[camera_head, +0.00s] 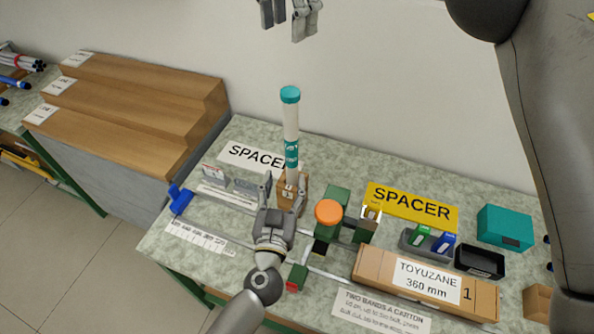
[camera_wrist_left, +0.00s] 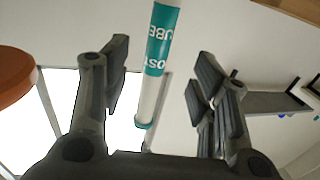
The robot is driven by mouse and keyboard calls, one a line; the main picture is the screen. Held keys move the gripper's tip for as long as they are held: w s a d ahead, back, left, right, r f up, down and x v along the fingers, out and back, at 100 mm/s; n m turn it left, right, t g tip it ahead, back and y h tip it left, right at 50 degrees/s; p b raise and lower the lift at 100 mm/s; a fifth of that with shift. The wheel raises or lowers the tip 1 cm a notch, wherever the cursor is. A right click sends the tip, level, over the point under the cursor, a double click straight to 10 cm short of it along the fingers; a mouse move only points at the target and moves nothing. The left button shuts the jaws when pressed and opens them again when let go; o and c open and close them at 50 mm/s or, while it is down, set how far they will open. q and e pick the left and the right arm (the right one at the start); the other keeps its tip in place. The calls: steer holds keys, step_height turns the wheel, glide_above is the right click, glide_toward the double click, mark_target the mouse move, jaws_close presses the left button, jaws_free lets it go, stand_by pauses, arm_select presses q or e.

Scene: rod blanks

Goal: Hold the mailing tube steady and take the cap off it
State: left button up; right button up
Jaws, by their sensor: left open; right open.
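The mailing tube (camera_head: 291,120) is white with a teal label band and stands upright in a wooden block (camera_head: 285,200). Its teal cap (camera_head: 290,94) sits on the top end. My left gripper (camera_head: 284,184) is open at the tube's lower part, low in front of the block. In the left wrist view the tube (camera_wrist_left: 152,95) runs between the spread fingers (camera_wrist_left: 160,78), with gaps on both sides; the picture looks upside down, and the teal cap (camera_wrist_left: 143,123) shows low. My right gripper (camera_head: 285,30) is open and empty, above the cap and apart from it.
An orange disc (camera_head: 328,212) on a green fixture stands right of the tube. A cardboard carton (camera_head: 375,267), a black tray (camera_head: 480,262) and a teal box (camera_head: 505,228) lie further right. A blue-handled rod (camera_head: 180,199) is at left, near wooden steps (camera_head: 140,110).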

arm_select(q)
steer(key=b, duration=0.4)
glide_toward(291, 172)
step_height(291, 172, up, 2)
arm_select(e)
step_height(291, 172, down, 6)
steer(key=shift+r+b, duration=0.1)
steer(key=shift+b, duration=0.55)
arm_select(q)
step_height(291, 172, down, 2)
steer(key=w, duration=0.1)
arm_select(e)
steer(key=shift+w+f, duration=0.1)
steer(key=shift+f, duration=0.1)
arm_select(q)
steer(key=w, duration=0.3)
steer(key=w+d, duration=0.1)
steer(key=w, duration=0.2)
steer(key=w+d, duration=0.1)
steer(key=w, duration=0.2)
steer(key=shift+w, duration=0.25)
steer(key=shift+w+r, duration=0.1)
steer(key=shift+w, duration=0.45)
arm_select(e)
steer(key=shift+r, duration=0.1)
arm_select(q)
steer(key=shift+c, duration=0.2)
jaws_close()
